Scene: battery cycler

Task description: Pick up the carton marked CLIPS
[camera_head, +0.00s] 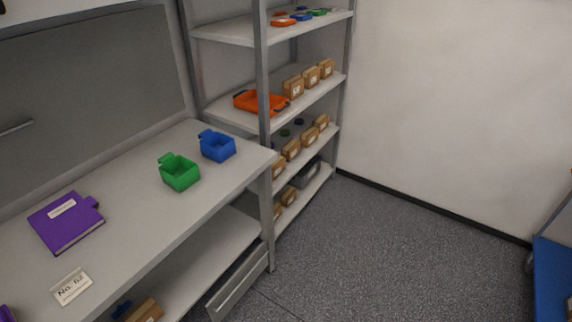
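Several small brown cartons stand on the grey shelving unit past the end of the bench. One carton (293,87) is on the middle shelf beside an orange tray, with two more cartons (311,76) behind it. A row of cartons (308,137) stands on the shelf below, and a few cartons (288,196) are on the lowest shelf. They carry pale labels too small to read, so I cannot tell which is marked CLIPS. Neither of my grippers shows in the head view.
The grey bench (130,185) on the left holds a purple binder (68,224), a green bin (179,173), a blue bin (217,146) and a sign (72,287). An orange tray (260,102) sits on the shelf. The speckled floor (400,250) is open. A blue cart (553,275) is at right.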

